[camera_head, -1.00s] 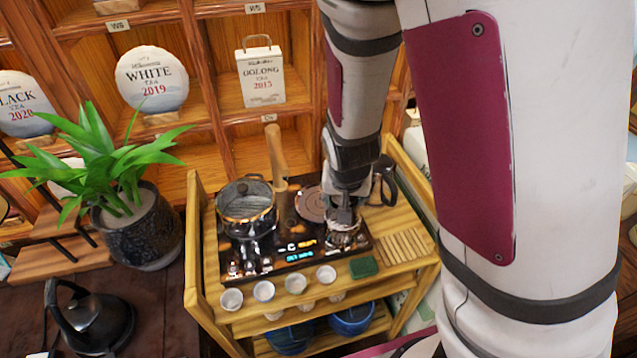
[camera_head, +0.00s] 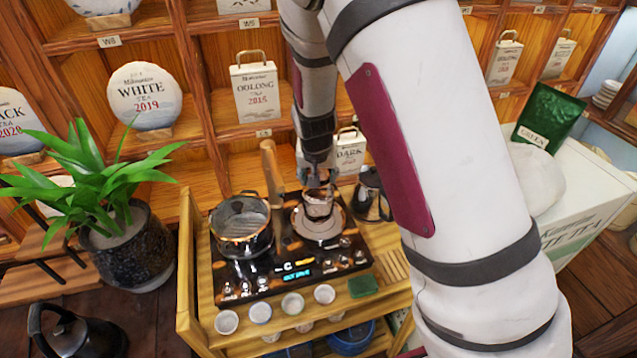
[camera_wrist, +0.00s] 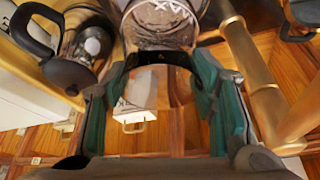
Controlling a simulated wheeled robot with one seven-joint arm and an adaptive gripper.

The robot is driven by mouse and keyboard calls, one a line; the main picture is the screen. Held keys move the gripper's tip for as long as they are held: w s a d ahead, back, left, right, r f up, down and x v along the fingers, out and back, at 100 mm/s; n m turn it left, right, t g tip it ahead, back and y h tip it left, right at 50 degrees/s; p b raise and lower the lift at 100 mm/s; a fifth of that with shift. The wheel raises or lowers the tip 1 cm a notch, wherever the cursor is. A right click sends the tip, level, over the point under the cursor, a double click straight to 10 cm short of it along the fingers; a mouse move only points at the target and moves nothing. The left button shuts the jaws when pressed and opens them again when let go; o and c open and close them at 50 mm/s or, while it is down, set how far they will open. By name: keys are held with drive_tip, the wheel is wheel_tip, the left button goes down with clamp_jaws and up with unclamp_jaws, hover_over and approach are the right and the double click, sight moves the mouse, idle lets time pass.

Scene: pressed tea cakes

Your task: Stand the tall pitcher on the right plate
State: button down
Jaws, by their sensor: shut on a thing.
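The tall pitcher (camera_head: 317,207) is glass with a dark patterned band; its lower part shows at the top of the wrist view (camera_wrist: 157,22). My gripper (camera_head: 320,184) is shut on it from above and behind, and its two teal-padded fingers flank it in the wrist view. The right plate (camera_head: 333,227) is a pale round disc on the black cooktop. The pitcher is upright over the middle of this plate. I cannot tell whether its base touches the plate, as the contact is too small to see.
A glass pot (camera_head: 241,240) stands on the left of the cooktop (camera_head: 262,281), with an upright wooden handle (camera_head: 272,168) close by. A dark kettle (camera_head: 371,200) stands just right of the plate. Several small cups (camera_head: 292,303) line the front. Shelves with tea cakes rise behind.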

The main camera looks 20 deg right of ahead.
drive_tip(key=shift+f, duration=1.55)
drive_tip(key=c, duration=0.6)
unclamp_jaws()
drive_tip(key=shift+c, duration=0.2)
drive_tip(key=shift+r, duration=0.1)
drive_tip(key=s+r+n+y, duration=0.1)
drive_tip(key=s+r, duration=0.7)
drive_tip(key=r, duration=0.4)
drive_tip(key=s+r+n+y, duration=0.1)
drive_tip(key=s+r+y, duration=0.1)
drive_tip(key=s+r, duration=0.85)
drive_tip(key=s+r+n, duration=0.1)
drive_tip(key=s+r, duration=0.3)
drive_tip(key=s, duration=0.2)
drive_tip(key=s+r+n+t+h, duration=0.1)
drive_tip(key=s+r, duration=0.3)
drive_tip(key=s, duration=0.3)
drive_tip(key=shift+s+n+p, duration=0.2)
drive_tip(key=shift+n+p, duration=0.1)
drive_tip(key=shift+p, duration=0.15)
